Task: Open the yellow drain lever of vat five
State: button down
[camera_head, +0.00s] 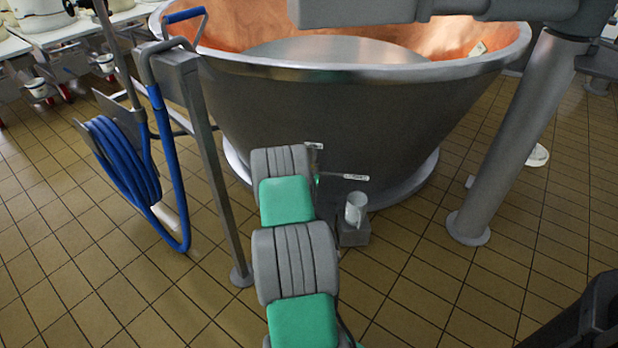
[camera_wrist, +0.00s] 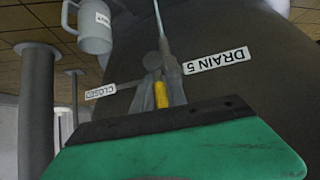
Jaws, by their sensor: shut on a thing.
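The yellow drain lever (camera_wrist: 161,95) shows between the two grey fingers of my gripper (camera_wrist: 162,76) in the wrist view. My gripper is shut on it. A plate reading DRAIN 5 (camera_wrist: 216,61) is beside the fingers, and a small CLOSED plate (camera_wrist: 101,91) is on the other side. In the head view the steel vat (camera_head: 330,125) with its copper inside stands ahead, and my arm reaches its lower front. There my arm hides the lever and most of my gripper. The label plate (camera_head: 355,177) shows just right of my arm.
A grey mug (camera_head: 355,208) stands on a small block right of my arm; it also shows in the wrist view (camera_wrist: 95,27). A coiled blue hose (camera_head: 122,165) hangs on a frame at the left. A thick post (camera_head: 515,135) stands at the right. Tiled floor is open around.

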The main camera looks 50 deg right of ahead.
jog(key=shift+s+a+f, duration=0.1)
jog(key=shift+s+f, duration=0.3)
jog(key=c, duration=1.4)
grip_release()
jog(key=shift+c, duration=0.2)
jog(key=shift+o, duration=0.3)
jog(key=shift+w+r, duration=0.2)
jog(key=shift+w, duration=0.05)
jog(key=shift+a+r, duration=0.1)
jog(key=shift+r, duration=0.15)
jog(key=p+v, duration=0.2)
jog(key=v, duration=0.5)
jog(key=shift+p, duration=0.4)
jog(key=shift+a, duration=0.15)
